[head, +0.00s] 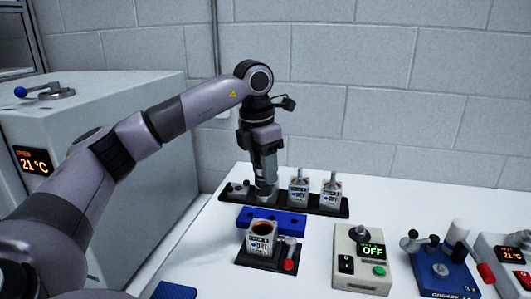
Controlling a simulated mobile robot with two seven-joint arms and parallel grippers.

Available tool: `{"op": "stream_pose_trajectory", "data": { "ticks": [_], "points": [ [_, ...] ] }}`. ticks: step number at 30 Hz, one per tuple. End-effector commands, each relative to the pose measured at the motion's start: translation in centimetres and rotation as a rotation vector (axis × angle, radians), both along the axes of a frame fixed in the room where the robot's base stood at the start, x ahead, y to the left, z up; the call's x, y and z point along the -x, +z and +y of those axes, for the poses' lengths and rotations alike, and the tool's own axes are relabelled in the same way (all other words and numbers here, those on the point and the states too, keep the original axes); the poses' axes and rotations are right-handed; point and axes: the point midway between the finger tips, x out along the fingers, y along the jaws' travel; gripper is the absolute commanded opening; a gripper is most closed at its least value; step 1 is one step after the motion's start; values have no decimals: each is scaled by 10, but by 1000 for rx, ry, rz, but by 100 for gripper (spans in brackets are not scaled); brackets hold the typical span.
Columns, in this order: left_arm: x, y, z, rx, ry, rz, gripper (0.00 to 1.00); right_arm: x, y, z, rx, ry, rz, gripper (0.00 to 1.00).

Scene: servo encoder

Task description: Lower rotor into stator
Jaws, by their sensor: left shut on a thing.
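The open stator (262,239), a pale labelled housing with a dark, copper-brown bore facing up, sits upright in a black clamp base (262,262) with a red-knobbed lever. My left gripper (265,176) points down behind it, over the black tray. It is shut on a grey metallic piece, apparently the rotor (266,190); the fingers hide much of it. The piece is apart from the stator, and I cannot tell whether it touches the tray. My right gripper is out of view.
The black tray (222,196) holds two labelled housings with upright shafts (300,188) (332,190). A blue block (288,222) lies between tray and clamp. To the right stand a control box reading OFF (362,262) and a blue lever device (444,272). An oven (110,150) stands left.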

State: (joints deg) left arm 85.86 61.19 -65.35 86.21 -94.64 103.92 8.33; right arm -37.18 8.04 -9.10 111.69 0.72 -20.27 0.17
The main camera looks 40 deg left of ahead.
Motion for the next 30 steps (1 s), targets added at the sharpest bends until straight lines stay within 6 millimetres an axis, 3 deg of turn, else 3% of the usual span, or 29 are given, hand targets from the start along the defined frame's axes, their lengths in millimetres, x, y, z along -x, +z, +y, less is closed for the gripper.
{"op": "stream_pose_trajectory", "data": {
  "ticks": [14, 25, 30],
  "points": [
    [11, -16, -7, 0, -15, -4, 0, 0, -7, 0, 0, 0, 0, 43],
    [11, -58, -7, 1, -16, -4, 0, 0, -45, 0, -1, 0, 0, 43],
    [10, -51, -7, 1, -16, -5, 0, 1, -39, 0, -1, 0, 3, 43]
  ]
}}
